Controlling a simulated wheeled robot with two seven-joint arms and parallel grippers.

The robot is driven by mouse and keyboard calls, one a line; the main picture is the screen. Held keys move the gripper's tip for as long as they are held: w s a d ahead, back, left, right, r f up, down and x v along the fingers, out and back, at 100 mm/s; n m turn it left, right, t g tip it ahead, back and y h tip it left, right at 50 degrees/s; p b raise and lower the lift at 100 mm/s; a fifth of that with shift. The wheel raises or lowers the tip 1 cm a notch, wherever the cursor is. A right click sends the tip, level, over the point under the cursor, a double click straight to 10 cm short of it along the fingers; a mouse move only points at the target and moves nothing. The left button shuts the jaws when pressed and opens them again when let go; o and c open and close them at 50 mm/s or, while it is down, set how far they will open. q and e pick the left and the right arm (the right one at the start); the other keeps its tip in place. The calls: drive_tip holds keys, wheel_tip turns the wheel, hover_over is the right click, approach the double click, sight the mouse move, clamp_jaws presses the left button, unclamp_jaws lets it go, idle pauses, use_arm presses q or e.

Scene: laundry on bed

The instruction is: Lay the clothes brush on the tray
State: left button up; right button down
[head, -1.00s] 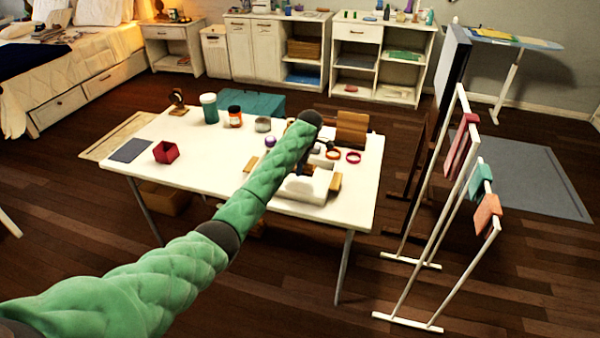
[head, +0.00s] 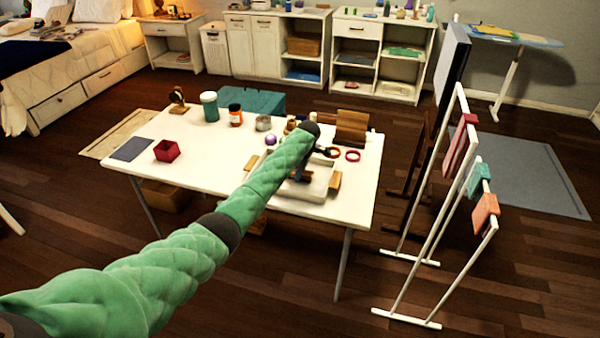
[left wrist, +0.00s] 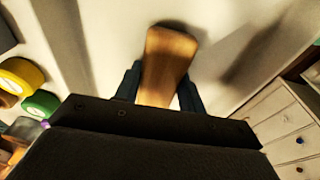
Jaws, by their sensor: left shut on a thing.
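The tray (head: 317,195) is pale, with wooden grips at its ends, and lies on the right part of the white table. My left gripper (head: 298,174) is over the tray in the head view, partly hidden by my green arm. In the left wrist view my left gripper (left wrist: 160,92) is shut on the wooden clothes brush (left wrist: 168,62), which sticks out beyond the fingers. The brush cannot be made out clearly in the head view, and I cannot tell whether it touches the tray. My right gripper is not in view.
Two rings (head: 353,155), a wooden stand (head: 351,126), a purple ball (head: 271,139) and several jars (head: 235,115) stand around the tray. A red box (head: 167,150) and a grey mat (head: 131,149) are at the left. The table's front middle is clear. A drying rack (head: 425,230) stands right.

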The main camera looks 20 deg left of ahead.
use_arm(q)
drive_tip(key=shift+f, duration=0.15)
drive_tip(key=o, duration=0.9)
drive_tip(key=shift+o, duration=0.2)
drive_tip(key=shift+d+r, duration=0.1)
drive_tip(key=shift+r, duration=0.55)
wheel_tip(320, 180, up, 11)
drive_tip(key=d+b, duration=0.1)
drive_tip(key=b, duration=0.1)
drive_tip(key=shift+d+b, duration=0.3)
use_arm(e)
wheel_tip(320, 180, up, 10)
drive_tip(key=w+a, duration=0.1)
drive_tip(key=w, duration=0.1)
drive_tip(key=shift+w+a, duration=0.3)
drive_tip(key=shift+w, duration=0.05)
